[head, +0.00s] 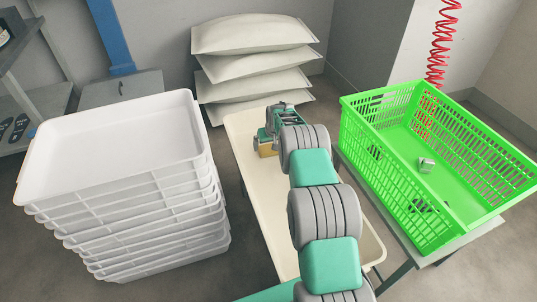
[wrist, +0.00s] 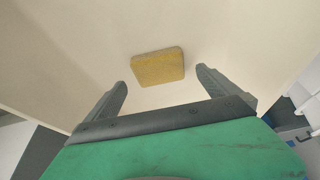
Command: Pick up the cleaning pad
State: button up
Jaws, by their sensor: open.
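The cleaning pad (wrist: 158,67) is a yellow, roughly square block lying on the cream tray-like table top (wrist: 70,50). In the wrist view it sits ahead of my gripper (wrist: 161,90), centred between the two dark fingers and apart from them. The fingers are spread and hold nothing. In the head view my gripper (head: 270,135) is over the far part of the cream surface (head: 262,215), with the yellow pad (head: 267,150) showing just below it, partly hidden by the gripper.
A tall stack of white trays (head: 125,130) stands to the left. A bright green crate (head: 455,165) stands on a table to the right, with small items inside. Pale sacks (head: 255,60) are piled behind. A red coiled hose (head: 440,50) hangs at the back right.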

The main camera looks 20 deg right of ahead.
aim_at(269, 149)
jog(key=b+x, duration=0.1)
jog(key=x, duration=0.3)
jog(key=shift+d+f, duration=0.1)
jog(key=shift+f, duration=0.1)
jog(key=c, duration=1.3)
jog(key=shift+r, duration=0.55)
notch_tip(269, 149, up, 3)
jog(key=shift+r+p, duration=0.1)
jog(key=shift+p, duration=0.5)
jog(key=s+a+r+p, duration=0.4)
jog(key=s+a+r, duration=0.4)
jog(key=s+a, duration=0.1)
jog(key=shift+a+r, duration=0.4)
jog(key=shift+a, duration=0.4)
